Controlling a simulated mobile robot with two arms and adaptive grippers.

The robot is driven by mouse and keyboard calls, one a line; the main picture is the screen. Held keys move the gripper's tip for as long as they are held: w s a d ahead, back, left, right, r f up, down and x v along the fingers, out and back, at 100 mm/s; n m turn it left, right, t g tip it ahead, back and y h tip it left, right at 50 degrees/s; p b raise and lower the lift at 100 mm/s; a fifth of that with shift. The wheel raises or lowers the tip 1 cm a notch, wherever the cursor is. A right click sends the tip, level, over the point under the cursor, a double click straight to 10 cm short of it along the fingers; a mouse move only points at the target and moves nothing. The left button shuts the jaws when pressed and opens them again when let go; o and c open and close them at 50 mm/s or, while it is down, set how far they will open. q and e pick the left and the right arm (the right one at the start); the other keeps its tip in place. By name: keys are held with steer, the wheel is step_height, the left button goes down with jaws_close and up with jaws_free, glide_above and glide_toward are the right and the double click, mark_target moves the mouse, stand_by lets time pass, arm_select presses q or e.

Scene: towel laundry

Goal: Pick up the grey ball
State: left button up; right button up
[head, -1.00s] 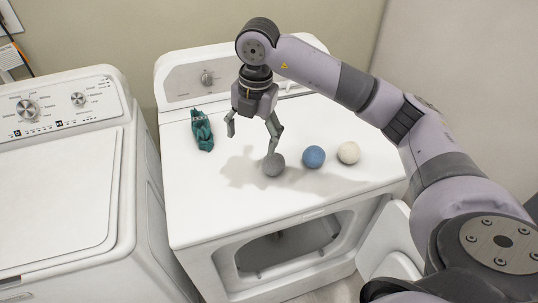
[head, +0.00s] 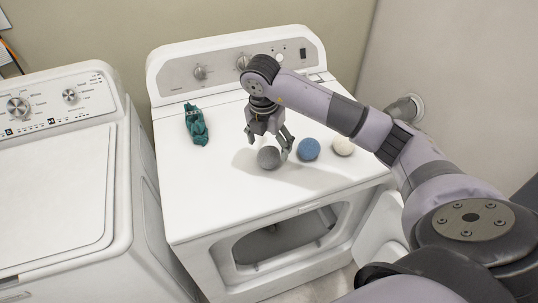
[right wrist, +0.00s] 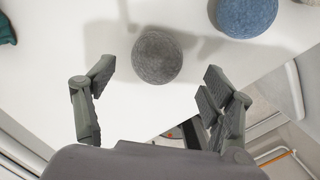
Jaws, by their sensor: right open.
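The grey ball (head: 268,158) rests on the white top of the dryer, left of a blue ball. My right gripper (head: 267,146) is low over the dryer top, open, at the grey ball, with one finger on its right side. In the right wrist view the grey ball (right wrist: 157,56) lies ahead of the gap between the spread fingers of my right gripper (right wrist: 155,88). Nothing is held between them. My left gripper is not in view.
A blue ball (head: 308,149) and a white ball (head: 343,146) sit to the right on the dryer top (head: 205,205). A crumpled teal cloth (head: 196,124) lies at the left. A washer (head: 55,190) stands left of the dryer. The dryer's front door is open.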

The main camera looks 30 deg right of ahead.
mark_target(268, 150)
steer(key=shift+w+f+p, duration=0.1)
steer(key=shift+f+p, duration=0.35)
steer(key=shift+f, duration=0.2)
steer(key=f, duration=0.1)
steer(key=f+p, duration=0.1)
steer(key=f, duration=0.1)
steer(key=shift+w+d+f, duration=0.15)
steer(key=shift+w+f, duration=0.05)
steer(key=shift+f, duration=0.1)
steer(key=shift+d+f, duration=0.1)
steer(key=shift+f, duration=0.25)
steer(key=shift+c, duration=0.2)
steer(key=c, duration=1.2)
steer(key=shift+o, duration=0.2)
steer(key=shift+r, duration=0.1)
